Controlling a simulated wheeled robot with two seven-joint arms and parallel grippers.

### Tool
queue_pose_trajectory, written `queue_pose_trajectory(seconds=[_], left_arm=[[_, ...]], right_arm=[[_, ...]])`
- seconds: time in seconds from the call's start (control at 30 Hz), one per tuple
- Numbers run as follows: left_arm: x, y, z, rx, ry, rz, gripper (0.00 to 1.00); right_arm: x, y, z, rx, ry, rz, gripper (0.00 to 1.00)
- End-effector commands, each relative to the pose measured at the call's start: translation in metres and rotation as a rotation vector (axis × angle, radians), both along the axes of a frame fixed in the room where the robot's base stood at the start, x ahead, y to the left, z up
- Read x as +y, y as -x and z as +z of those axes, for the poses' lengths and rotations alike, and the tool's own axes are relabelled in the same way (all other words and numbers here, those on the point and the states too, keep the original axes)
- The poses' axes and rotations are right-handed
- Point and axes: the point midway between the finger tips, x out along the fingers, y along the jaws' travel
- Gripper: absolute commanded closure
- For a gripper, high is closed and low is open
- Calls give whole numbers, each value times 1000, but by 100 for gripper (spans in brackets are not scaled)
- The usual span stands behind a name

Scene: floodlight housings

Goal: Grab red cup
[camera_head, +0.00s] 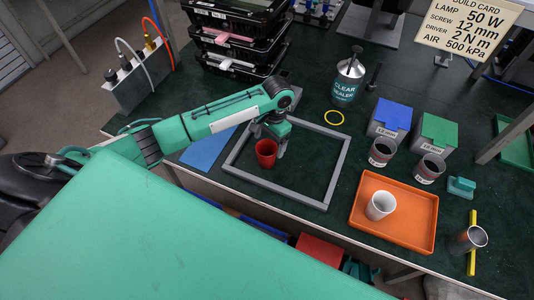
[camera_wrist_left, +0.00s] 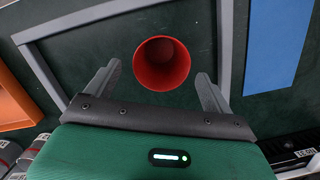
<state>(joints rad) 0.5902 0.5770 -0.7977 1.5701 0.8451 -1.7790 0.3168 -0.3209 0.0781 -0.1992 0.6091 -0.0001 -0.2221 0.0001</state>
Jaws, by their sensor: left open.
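The red cup (camera_head: 266,153) stands upright inside the grey square frame (camera_head: 326,199) on the dark green table. My left gripper (camera_head: 281,149) is over the frame, right at the cup's far side. In the left wrist view the cup (camera_wrist_left: 161,63) lies between and just ahead of the two spread fingers (camera_wrist_left: 155,88), with gaps on both sides. The gripper is open and holds nothing. I cannot tell whether a finger touches the cup. My right gripper is not in view.
An orange tray (camera_head: 418,243) with a white cup (camera_head: 380,205) is on the right. Metal cups (camera_head: 382,152) stand before blue (camera_head: 391,116) and green boxes (camera_head: 437,131). A sealer can (camera_head: 348,80) and yellow ring (camera_head: 334,117) are behind the frame. A blue sheet (camera_head: 207,148) lies left.

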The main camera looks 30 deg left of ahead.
Motion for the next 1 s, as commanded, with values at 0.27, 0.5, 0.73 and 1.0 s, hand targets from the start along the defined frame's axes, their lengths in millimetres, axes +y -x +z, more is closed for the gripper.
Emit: queue_pose_trajectory(seconds=[0.27, 0.5, 0.73, 1.0], left_arm=[[1, 4, -22, 0, 0, -1, 14], [5, 12, -56, 1, 1, -1, 14], [6, 13, -70, -2, 0, -1, 14], [6, 13, -69, -2, 1, -1, 40]], right_arm=[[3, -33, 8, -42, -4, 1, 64], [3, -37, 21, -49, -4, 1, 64], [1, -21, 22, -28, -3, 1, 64], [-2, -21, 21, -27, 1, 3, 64]])
